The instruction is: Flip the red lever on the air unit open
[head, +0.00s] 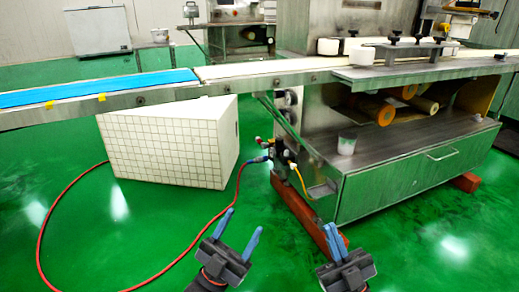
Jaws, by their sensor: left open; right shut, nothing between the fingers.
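The air unit (279,154) is a small dark assembly on the near left side of the steel machine. A small red part, which looks like the red lever (258,140), shows at its upper left; its exact position is too small to tell. My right gripper (338,239) is shut and empty, further right in front of the machine's base.
The red hose (41,232) loops over the green floor at left. A white tiled block (165,150) stands under the conveyor (250,73). The steel cabinet (415,172) rests on red-brown beams (300,209).

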